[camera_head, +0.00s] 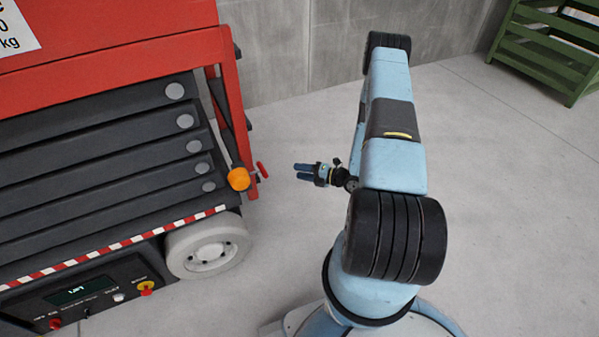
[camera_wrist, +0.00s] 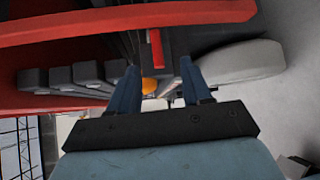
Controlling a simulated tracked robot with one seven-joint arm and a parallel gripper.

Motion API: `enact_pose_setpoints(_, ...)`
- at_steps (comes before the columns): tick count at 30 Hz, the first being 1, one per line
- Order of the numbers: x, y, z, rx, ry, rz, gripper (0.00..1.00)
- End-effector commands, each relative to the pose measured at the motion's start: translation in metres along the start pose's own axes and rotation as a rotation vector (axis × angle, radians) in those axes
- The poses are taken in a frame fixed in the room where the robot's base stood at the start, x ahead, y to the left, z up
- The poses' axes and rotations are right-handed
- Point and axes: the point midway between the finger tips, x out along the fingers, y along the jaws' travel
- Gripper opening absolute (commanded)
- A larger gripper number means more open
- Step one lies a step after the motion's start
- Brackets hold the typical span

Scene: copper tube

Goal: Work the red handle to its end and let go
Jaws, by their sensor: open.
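The red handle (camera_head: 262,170) is a small lever at the right end of the red lift machine, just right of an orange round part (camera_head: 239,179). In the wrist view the red handle (camera_wrist: 156,50) shows beyond the fingers, between and above their tips.
The red and black lift machine (camera_head: 100,160) fills the left side, with a pale wheel (camera_head: 207,247) and a control panel (camera_head: 95,295) below. A green slatted crate (camera_head: 550,45) stands at the back right. A grey wall (camera_head: 320,45) is behind. The floor around my arm is clear.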

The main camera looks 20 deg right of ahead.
Motion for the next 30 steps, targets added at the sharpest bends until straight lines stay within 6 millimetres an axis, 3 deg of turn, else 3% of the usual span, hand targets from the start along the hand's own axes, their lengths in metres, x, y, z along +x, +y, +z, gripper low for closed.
enact_pose_setpoints(11, 0.0, 0.001, 0.001, -0.002, 0.0, 0.0, 0.48)
enact_pose_setpoints(14, 0.001, 0.01, 0.004, -0.028, 0.016, 0.004, 0.48)
enact_pose_setpoints(17, 0.005, 0.031, 0.008, -0.093, 0.058, 0.012, 0.48)
enact_pose_setpoints(30, 0.017, 0.168, 0.009, -0.556, 0.358, 0.07, 0.48)
